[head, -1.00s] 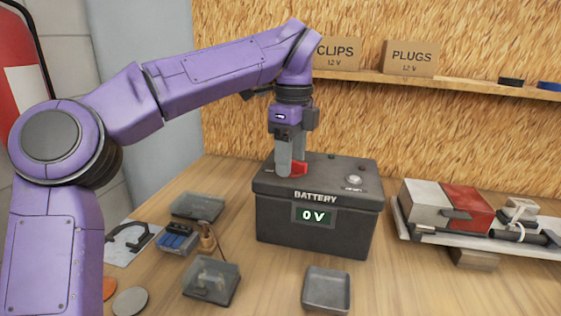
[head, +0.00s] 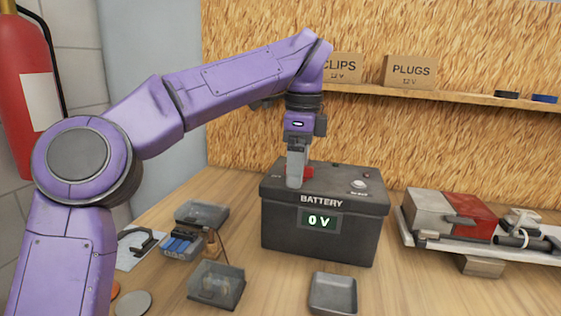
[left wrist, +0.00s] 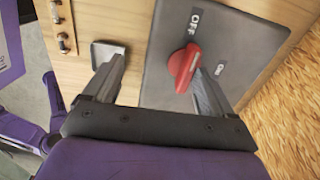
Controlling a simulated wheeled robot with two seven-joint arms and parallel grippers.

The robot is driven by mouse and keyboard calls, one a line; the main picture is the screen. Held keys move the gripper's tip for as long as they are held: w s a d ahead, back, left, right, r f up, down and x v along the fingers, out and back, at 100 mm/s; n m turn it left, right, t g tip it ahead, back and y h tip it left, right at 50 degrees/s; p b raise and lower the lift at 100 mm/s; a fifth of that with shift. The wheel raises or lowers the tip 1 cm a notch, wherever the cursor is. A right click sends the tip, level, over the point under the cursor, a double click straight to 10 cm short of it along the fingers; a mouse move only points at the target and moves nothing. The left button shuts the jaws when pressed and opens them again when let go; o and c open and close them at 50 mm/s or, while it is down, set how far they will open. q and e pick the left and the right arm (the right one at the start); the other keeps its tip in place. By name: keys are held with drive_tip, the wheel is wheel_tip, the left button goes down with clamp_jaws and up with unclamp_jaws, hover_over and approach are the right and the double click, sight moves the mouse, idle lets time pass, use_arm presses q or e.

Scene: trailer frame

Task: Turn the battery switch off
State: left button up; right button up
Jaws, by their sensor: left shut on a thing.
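The black battery box (head: 318,235) stands on the bench, and its front display (head: 318,220) reads "0 V". A red switch knob (head: 308,171) is on its lid, mostly hidden behind my left gripper (head: 296,184) in the head view. My right gripper is not in view.
Small trays (head: 216,285) and a tray with blue items (head: 180,246) lie at the left. An empty tray (head: 333,293) is in front. A red and grey unit (head: 448,213) stands at the right.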

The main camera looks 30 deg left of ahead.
use_arm(q)
drive_tip(key=o, duration=0.6)
drive_tip(key=shift+s+d, duration=0.15)
drive_tip(key=shift+d, duration=0.1)
drive_tip(key=shift+r, duration=0.1)
drive_tip(key=shift+d, duration=0.1)
use_arm(e)
drive_tip(key=shift+f, duration=0.25)
drive_tip(key=shift+s, duration=0.1)
